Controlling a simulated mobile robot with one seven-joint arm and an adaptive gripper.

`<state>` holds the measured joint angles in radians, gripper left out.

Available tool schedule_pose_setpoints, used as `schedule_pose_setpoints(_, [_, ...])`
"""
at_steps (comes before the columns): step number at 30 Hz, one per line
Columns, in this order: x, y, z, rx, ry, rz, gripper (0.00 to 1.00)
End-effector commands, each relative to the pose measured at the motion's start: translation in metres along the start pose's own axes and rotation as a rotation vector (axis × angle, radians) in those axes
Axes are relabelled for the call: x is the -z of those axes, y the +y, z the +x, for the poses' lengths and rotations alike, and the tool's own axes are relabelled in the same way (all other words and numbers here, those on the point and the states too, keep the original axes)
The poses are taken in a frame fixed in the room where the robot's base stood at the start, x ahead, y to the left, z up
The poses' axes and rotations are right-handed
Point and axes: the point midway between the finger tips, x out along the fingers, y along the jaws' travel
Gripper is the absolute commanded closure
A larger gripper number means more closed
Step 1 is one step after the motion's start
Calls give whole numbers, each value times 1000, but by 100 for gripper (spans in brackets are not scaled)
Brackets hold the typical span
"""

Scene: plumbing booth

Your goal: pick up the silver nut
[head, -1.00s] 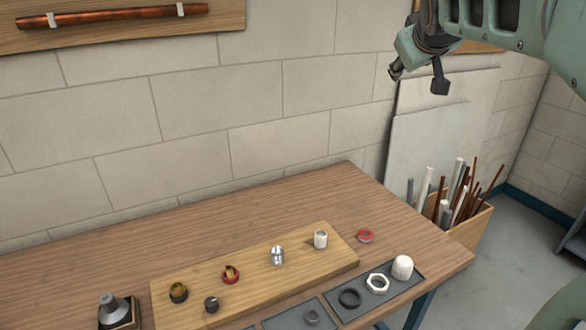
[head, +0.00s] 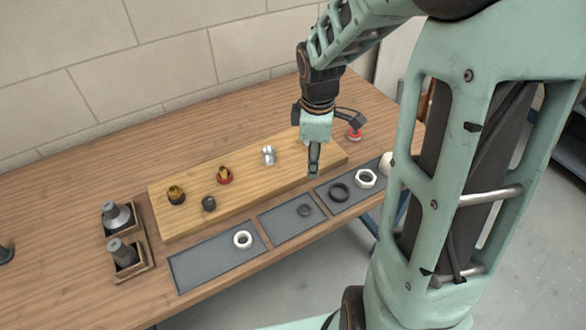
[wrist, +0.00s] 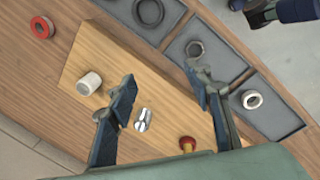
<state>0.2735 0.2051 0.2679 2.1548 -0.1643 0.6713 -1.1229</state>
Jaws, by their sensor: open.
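The shiny silver nut (head: 268,155) sits on the light wooden board (head: 215,195), near the board's right part. In the wrist view the silver nut (wrist: 143,119) shows between my fingers, close beside the left one. My gripper (wrist: 162,80) is open and empty, with its fingers spread above the board. In the head view my gripper (head: 327,150) is to the right of the nut and apart from it. The white cylindrical fitting (wrist: 88,84) on the board shows in the wrist view, just left of my left finger; my gripper hides it in the head view.
A red-topped fitting (head: 224,175) and dark fittings stand on the board's left part. A red ring (head: 354,134) lies behind the board's right end. Two small holders are at left.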

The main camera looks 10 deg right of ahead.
Motion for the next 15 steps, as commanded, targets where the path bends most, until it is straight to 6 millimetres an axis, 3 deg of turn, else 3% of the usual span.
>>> schedule_pose_setpoints(3, [2, -35, 16, 89, 7, -80, 54])
schedule_pose_setpoints(6, [3, -50, 21, 125, 13, -118, 54])
schedule_pose_setpoints(15, [5, -61, 63, 139, 15, -132, 54])
